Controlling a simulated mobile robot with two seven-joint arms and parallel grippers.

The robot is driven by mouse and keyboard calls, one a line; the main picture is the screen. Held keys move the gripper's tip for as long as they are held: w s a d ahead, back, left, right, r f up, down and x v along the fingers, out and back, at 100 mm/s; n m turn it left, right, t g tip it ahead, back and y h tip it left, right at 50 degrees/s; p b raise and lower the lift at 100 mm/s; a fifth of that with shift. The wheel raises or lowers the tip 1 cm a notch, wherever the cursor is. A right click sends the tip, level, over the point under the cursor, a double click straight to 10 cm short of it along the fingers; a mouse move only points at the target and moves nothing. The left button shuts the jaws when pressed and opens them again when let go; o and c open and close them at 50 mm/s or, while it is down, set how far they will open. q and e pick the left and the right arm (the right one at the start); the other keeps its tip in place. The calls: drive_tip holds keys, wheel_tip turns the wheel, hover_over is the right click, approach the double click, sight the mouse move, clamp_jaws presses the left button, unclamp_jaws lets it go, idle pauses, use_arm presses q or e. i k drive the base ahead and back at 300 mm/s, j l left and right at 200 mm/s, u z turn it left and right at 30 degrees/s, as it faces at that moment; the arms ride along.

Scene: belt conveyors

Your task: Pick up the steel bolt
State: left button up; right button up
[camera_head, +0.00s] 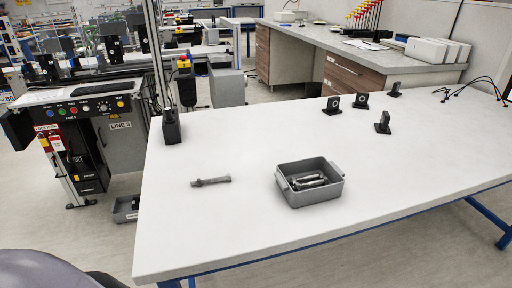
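A steel bolt (211,181) lies flat on the white table, left of the grey bin. It lies roughly left to right in the picture, with nothing touching it. The grey bin (319,196) is open at the top and holds a few metal parts (306,181) that look like bolts. Neither of my grippers shows in the head view.
The white table (230,240) is mostly clear around the bolt and bin. Several small black stands (382,123) sit toward its back right. A black post base (171,127) stands at the back left corner. A control panel (90,112) is beyond the left edge.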

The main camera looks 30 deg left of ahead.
sight(228, 178)
drive_tip(key=u, duration=1.3)
